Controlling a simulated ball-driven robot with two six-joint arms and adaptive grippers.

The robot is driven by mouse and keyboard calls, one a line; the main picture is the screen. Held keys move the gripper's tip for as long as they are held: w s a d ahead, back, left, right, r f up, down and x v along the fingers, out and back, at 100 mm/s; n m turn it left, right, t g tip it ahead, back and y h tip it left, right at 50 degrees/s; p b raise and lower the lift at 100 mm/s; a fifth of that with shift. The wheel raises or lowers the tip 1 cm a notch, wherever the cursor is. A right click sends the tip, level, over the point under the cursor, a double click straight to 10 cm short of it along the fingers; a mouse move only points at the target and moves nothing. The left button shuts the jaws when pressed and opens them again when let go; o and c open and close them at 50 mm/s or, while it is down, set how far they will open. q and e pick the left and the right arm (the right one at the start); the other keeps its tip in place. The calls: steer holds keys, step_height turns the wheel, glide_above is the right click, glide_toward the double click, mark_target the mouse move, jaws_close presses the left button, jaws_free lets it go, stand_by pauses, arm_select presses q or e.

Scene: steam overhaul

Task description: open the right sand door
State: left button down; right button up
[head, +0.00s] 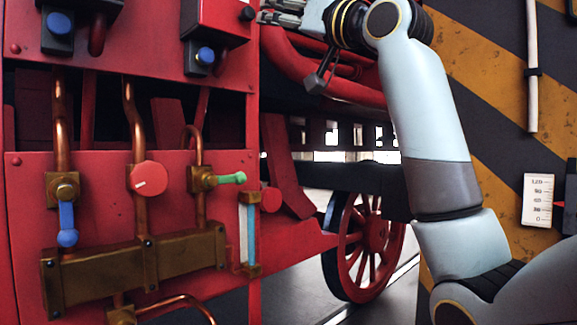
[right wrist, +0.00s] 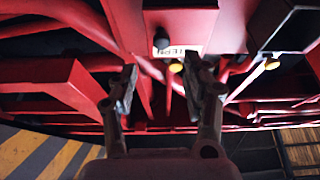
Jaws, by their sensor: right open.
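A red box (head: 216,14) at the top of the head view has a black knob (head: 247,14) on its right side. I cannot tell for sure whether this is the right sand door. In the right wrist view, a red box face (right wrist: 207,25) carries a black knob (right wrist: 161,40) and a white label, partly readable. My right gripper (head: 283,12) is just right of the box, its fingers pointing left toward the knob. In the right wrist view the gripper (right wrist: 165,82) has its fingers apart with nothing between them. My left gripper is out of view.
Below are copper pipes, a blue handle (head: 67,225), a red dial (head: 149,178), a green handle (head: 232,178) and a sight glass (head: 248,230). Red pipes (head: 310,75) run beneath my right gripper. A yellow knob (right wrist: 176,67) shows beyond the fingers. A red wheel (head: 365,245) stands lower right.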

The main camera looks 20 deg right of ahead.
steer(key=w+d+f+m+g+h, duration=0.1)
steer(key=w+f+g+h, duration=0.1)
steer(key=f, duration=1.3)
steer(key=w+d+f+m+g+h+b, duration=0.1)
steer(key=w+f+g+h, duration=0.1)
steer(key=f, duration=1.4)
steer(key=shift+w+d+m+g+h, duration=0.2)
steer(key=shift+d+m+g+h, duration=0.1)
steer(key=shift+m+g, duration=0.15)
